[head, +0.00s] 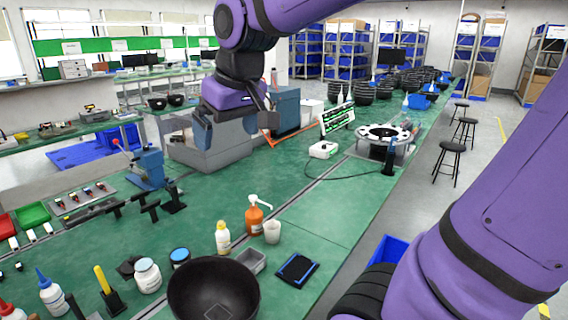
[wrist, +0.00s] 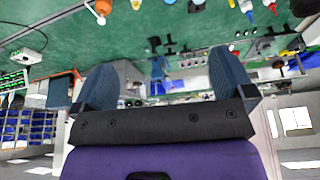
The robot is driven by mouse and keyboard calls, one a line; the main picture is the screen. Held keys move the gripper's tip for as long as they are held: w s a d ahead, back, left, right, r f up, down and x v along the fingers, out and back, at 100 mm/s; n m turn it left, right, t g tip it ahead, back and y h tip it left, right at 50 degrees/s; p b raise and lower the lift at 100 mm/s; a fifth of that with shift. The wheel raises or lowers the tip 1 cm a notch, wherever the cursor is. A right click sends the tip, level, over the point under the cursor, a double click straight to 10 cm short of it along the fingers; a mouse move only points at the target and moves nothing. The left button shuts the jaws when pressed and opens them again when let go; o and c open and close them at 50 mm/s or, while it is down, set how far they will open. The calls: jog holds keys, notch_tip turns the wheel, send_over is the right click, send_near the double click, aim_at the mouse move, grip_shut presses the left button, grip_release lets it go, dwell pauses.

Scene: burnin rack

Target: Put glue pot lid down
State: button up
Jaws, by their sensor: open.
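My gripper (head: 237,128) is raised over the far part of the green bench, in front of a grey machine. Its two blue-grey fingers stand wide apart. In the wrist view the gripper (wrist: 165,78) is also open, with nothing between its fingers. A small round blue-topped item (head: 180,257) sits on the near bench; I cannot tell whether it is the glue pot lid or a closed pot. A white jar (head: 148,276) stands beside it on the left. My gripper is far from both.
A black bowl (head: 213,290), a grey tray (head: 251,262), an orange pump bottle (head: 254,219) and a white cup (head: 272,232) crowd the near bench. A black-and-blue pad (head: 297,268) lies to their right. Bare green bench (head: 315,215) shows beyond it. A grey machine (head: 212,143) stands behind my gripper.

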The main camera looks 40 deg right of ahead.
jog(key=s+d+f+m+t, duration=0.1)
jog(key=s+d+f, duration=0.1)
jog(key=s, duration=1)
jog(key=shift+s+f, duration=0.2)
jog(key=shift+f, duration=0.35)
